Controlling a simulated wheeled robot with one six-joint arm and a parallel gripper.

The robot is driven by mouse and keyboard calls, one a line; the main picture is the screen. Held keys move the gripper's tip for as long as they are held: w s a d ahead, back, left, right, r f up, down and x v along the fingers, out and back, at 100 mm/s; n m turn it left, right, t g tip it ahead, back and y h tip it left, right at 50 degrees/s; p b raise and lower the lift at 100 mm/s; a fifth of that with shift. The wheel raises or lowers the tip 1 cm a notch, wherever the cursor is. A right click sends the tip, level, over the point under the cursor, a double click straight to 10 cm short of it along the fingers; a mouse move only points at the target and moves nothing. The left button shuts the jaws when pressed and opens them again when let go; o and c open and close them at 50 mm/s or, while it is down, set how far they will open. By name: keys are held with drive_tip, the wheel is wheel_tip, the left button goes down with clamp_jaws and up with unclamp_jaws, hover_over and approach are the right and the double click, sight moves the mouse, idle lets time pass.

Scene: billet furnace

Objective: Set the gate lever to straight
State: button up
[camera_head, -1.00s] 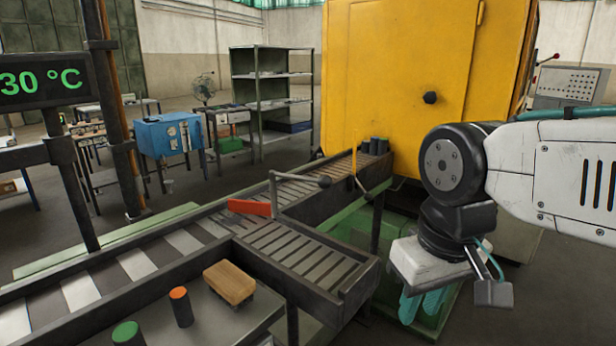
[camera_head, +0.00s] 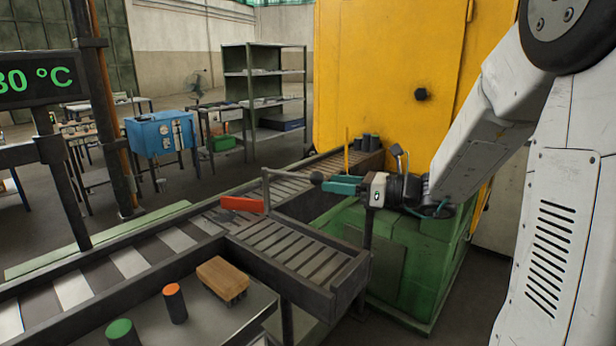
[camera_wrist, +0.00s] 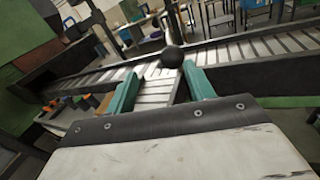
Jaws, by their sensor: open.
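The gate lever (camera_head: 290,175) is a grey rod on an upright post, ending in a dark ball knob (camera_head: 316,178). It points right in the head view, over the conveyor junction. The red gate plate (camera_head: 242,203) sits at the junction near the post's foot. My gripper (camera_head: 328,186) is open, with teal fingers pointing left just right of the knob. In the wrist view the knob (camera_wrist: 172,56) appears between and slightly beyond my fingertips (camera_wrist: 162,76); the gap looks small, and I cannot tell whether they touch.
A side roller chute (camera_head: 300,250) branches toward the front right. The main conveyor (camera_head: 130,262) runs to the lower left. A thin yellow post (camera_head: 347,150) and dark cylinders (camera_head: 370,141) stand behind the gripper, before the yellow furnace (camera_head: 390,80).

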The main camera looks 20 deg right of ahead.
sight(309, 177)
drive_tip(key=shift+m+t, duration=0.3)
drive_tip(key=shift+m, duration=0.1)
drive_tip(key=x, duration=0.2)
drive_tip(key=w+x, duration=0.1)
drive_tip(key=x, duration=0.2)
drive_tip(key=d+x, duration=0.1)
drive_tip(key=x, duration=0.2)
drive_tip(key=shift+w+d+f, duration=0.1)
drive_tip(key=shift+w+f, duration=0.05)
clamp_jaws()
